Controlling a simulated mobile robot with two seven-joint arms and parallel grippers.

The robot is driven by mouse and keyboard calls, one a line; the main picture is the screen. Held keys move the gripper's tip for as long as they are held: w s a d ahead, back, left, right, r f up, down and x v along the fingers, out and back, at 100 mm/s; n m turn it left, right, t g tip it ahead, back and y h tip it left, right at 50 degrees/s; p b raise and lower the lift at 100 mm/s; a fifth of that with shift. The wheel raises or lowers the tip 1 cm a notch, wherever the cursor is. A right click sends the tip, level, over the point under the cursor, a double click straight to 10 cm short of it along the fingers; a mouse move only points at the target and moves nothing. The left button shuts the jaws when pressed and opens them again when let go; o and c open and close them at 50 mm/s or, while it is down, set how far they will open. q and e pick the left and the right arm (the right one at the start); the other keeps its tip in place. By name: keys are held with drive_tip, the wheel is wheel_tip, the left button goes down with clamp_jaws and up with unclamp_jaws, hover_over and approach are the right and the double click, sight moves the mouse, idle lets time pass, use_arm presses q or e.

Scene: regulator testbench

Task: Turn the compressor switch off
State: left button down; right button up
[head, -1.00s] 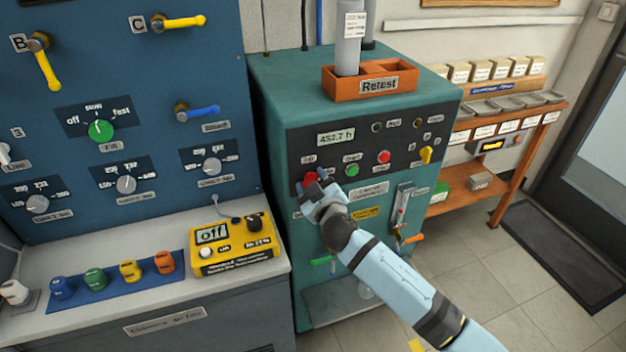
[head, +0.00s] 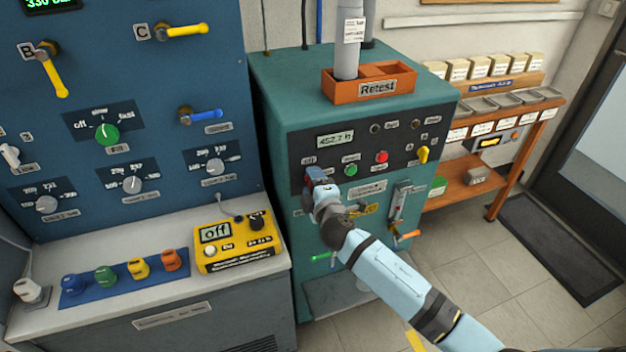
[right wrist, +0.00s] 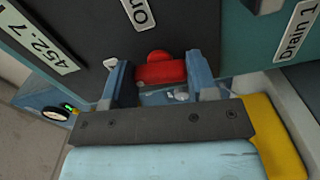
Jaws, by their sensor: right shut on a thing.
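The compressor is the green cabinet (head: 285,100) with a dark front panel and a display reading about 452.7 h. Its red switch knob (right wrist: 160,68) sits between the two fingers of my right gripper (right wrist: 160,85) in the right wrist view. The gripper is shut on the knob. In the head view my right gripper (head: 316,182) is at the left of the panel and hides most of the knob. A label reading "On" (right wrist: 135,12) shows above the knob in the wrist view. The knob's exact setting is hard to read. My left gripper is not in view.
A green button (head: 351,170) and a red button (head: 381,157) sit right of the gripper. An orange tray (head: 400,84) stands on the cabinet. The yellow meter (head: 236,244) on the left bench reads off.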

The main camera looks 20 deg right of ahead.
drive_tip(key=shift+n, duration=0.9)
drive_tip(key=o, duration=0.9)
drive_tip(key=s, duration=1.3)
drive_tip(key=shift+s+d, duration=0.2)
drive_tip(key=shift+s, duration=0.2)
